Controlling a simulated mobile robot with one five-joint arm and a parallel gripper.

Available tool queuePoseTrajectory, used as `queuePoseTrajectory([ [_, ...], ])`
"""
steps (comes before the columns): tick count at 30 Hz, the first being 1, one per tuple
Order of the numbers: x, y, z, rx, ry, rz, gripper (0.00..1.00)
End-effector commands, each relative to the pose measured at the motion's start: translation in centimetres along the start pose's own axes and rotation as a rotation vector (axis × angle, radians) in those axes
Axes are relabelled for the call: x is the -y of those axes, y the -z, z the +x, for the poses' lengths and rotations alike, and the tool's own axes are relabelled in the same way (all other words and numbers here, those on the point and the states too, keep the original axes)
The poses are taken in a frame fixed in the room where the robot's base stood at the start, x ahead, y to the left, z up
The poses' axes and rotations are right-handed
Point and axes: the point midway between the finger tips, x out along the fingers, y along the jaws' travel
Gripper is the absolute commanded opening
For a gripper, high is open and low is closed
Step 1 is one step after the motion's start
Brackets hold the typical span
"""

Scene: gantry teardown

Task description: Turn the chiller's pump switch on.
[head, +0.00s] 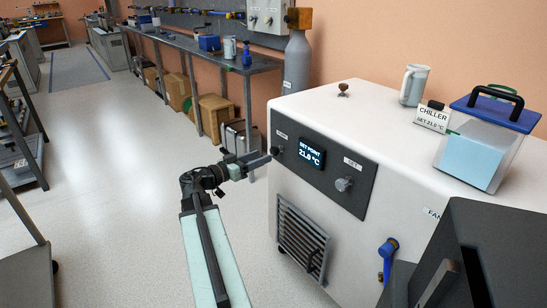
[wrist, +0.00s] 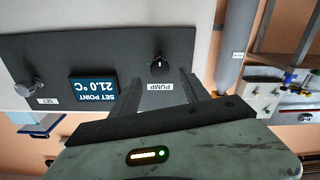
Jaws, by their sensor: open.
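The white chiller (head: 400,150) stands at right in the head view, with a dark control panel (head: 340,185) on its front. The pump switch is a small black round knob (wrist: 160,66) above the PUMP label (wrist: 160,87) in the upside-down wrist view. A white mark shows at the knob's edge. My gripper (wrist: 160,76) is open and empty, with one finger on each side of the label and the knob near the tips. Whether the fingers touch the knob cannot be told. In the head view my gripper (head: 263,160) is at the panel's left end.
The display (head: 311,154) reads SET POINT 21.0 °C. The SET knob (head: 344,184) is to its right. A clear blue-lidded box (head: 480,150), a mug (head: 413,85) and a sign (head: 432,118) stand on the chiller. A gas cylinder (head: 297,65) stands behind.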

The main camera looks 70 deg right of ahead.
Motion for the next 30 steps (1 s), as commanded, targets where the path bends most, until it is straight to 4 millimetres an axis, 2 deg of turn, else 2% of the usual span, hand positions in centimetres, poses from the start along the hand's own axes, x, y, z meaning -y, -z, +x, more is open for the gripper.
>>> queuePoseTrajectory([
  [3, 0.0, 0.0, 2.4, 0.002, -0.003, -0.001, 0.54],
  [9, 0.0, 0.0, 5.6, 0.002, -0.002, -0.001, 0.54],
  [13, 0.0, -0.1, 6.5, 0.002, -0.002, -0.001, 0.54],
  [20, -0.1, -0.1, 6.6, 0.003, -0.001, -0.002, 0.54],
  [26, -0.1, -0.1, 6.6, 0.003, -0.002, -0.002, 0.01],
  [30, -0.1, -0.1, 6.6, 0.003, -0.002, -0.003, 0.0],
])
